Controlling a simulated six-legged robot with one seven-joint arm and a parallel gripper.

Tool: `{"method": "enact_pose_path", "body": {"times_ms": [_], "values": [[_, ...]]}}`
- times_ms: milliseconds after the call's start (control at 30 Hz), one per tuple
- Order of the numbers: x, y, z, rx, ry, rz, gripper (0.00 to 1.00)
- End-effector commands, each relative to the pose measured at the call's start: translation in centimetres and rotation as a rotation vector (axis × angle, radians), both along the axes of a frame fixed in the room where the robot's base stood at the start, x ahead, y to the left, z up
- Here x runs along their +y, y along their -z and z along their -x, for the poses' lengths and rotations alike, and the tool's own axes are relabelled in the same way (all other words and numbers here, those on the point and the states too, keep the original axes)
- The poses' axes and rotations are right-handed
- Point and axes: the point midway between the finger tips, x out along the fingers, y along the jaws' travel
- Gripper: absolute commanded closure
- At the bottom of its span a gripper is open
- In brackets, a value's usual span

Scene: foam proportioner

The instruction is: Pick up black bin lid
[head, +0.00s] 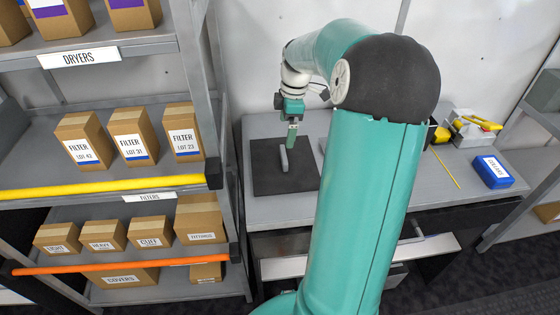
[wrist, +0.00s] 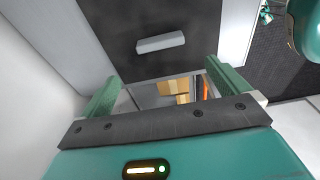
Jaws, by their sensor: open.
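The black bin lid (head: 265,180) is a dark square panel lying flat on the grey desk. A light grey bar handle (head: 284,158) stands up at its middle. In the wrist view the lid (wrist: 195,25) fills the upper middle, with its handle (wrist: 160,43) lying nearly crosswise. My gripper (head: 291,138) is above the handle in the head view. The wrist view shows my gripper (wrist: 162,72) open, its two green fingers wide apart with nothing between them. The handle appears beyond the fingertips, apart from them. My arm hides part of the desk to the right.
A shelf rack with filter boxes (head: 130,135) stands left of the desk (head: 262,212). A blue box (head: 492,171) and a white holder with yellow tools (head: 474,128) are on the desk's right. A drawer (head: 285,267) projects below the desk front.

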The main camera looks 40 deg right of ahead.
Motion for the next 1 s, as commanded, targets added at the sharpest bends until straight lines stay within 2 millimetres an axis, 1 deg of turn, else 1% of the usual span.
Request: {"method": "enact_pose_path", "body": {"times_ms": [33,100,200,467,600,700,800,1000], "values": [[0.1,1.1,0.1,0.003,0.001,-0.002,0.00],[0.3,2.4,0.1,0.002,0.001,-0.001,0.00],[0.5,3.9,0.0,0.001,0.001,0.000,0.00],[0.6,6.1,-0.4,0.001,0.000,0.001,0.00],[0.6,8.3,-0.6,0.002,-0.001,-0.001,0.00],[0.7,9.5,-0.9,0.000,0.000,0.000,0.00],[0.8,10.1,-1.0,-0.001,-0.001,0.002,0.00],[0.7,10.1,-1.0,-0.001,0.000,0.003,0.00]]}}
